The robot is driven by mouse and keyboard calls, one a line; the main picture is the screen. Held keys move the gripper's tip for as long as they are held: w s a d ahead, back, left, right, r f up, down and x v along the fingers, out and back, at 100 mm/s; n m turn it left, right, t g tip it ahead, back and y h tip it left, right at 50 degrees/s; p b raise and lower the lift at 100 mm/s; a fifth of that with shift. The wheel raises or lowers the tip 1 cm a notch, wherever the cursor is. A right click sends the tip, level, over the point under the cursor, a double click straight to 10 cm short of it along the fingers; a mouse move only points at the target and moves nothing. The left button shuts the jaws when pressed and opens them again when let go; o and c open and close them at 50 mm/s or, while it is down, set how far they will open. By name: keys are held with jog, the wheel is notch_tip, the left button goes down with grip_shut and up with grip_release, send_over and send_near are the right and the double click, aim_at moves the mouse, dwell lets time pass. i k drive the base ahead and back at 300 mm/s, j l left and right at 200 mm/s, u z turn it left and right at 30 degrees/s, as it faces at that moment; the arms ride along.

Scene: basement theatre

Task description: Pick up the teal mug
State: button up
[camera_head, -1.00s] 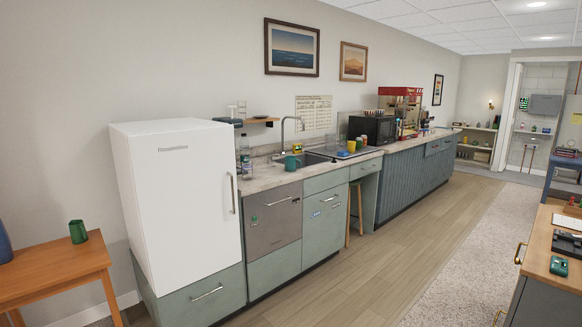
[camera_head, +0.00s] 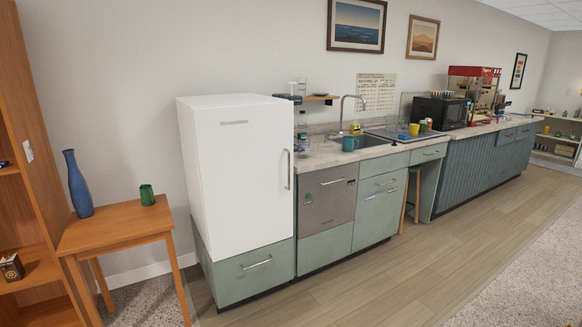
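A teal mug (camera_head: 348,144) stands on the grey stone counter (camera_head: 318,161), at the front left of the sink, right of the white fridge. A green cup (camera_head: 147,195) stands on a small wooden table at the left; it is a darker green than the mug. My gripper is not in view.
A white fridge (camera_head: 235,175) stands left of the counter. Near the mug are a tall faucet (camera_head: 342,112), a bottle (camera_head: 302,125) and a yellow cup (camera_head: 414,129). The wooden table (camera_head: 112,229) holds a blue vase (camera_head: 78,184). The wood floor (camera_head: 400,265) in front is clear.

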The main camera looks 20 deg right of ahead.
aim_at(348, 141)
jog(key=i+l+z, duration=0.3)
jog(key=i, duration=0.55)
jog(key=i+z, duration=0.25)
jog(key=i, duration=0.55)
